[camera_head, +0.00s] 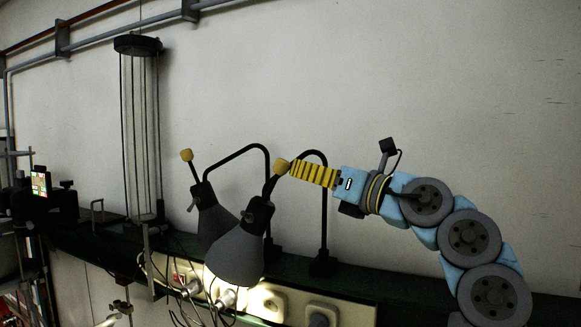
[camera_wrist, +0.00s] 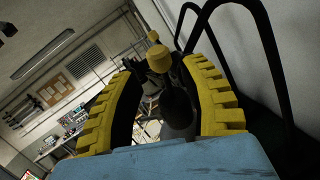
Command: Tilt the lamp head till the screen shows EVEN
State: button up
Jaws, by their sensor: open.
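Two grey lamp heads hang from black curved stands: a nearer one (camera_head: 237,254) and one behind it to the left (camera_head: 212,218). Each has a handle with a yellow knob: the nearer knob (camera_head: 282,166) and the farther knob (camera_head: 186,155). My gripper (camera_head: 293,169) has its yellow fingers at the nearer knob. In the wrist view my gripper (camera_wrist: 162,70) is open, with the nearer knob (camera_wrist: 159,60) between or just beyond its fingertips; contact is unclear. A small lit screen (camera_head: 40,184) is at the far left; its text is too small to read.
A tall clear cylinder (camera_head: 140,140) with a dark cap stands left of the lamps. Cables and a pale socket strip (camera_head: 345,314) lie below them. The black stand arms (camera_head: 324,215) rise close to my gripper.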

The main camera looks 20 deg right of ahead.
jog(key=v, duration=0.6)
dwell(0.4)
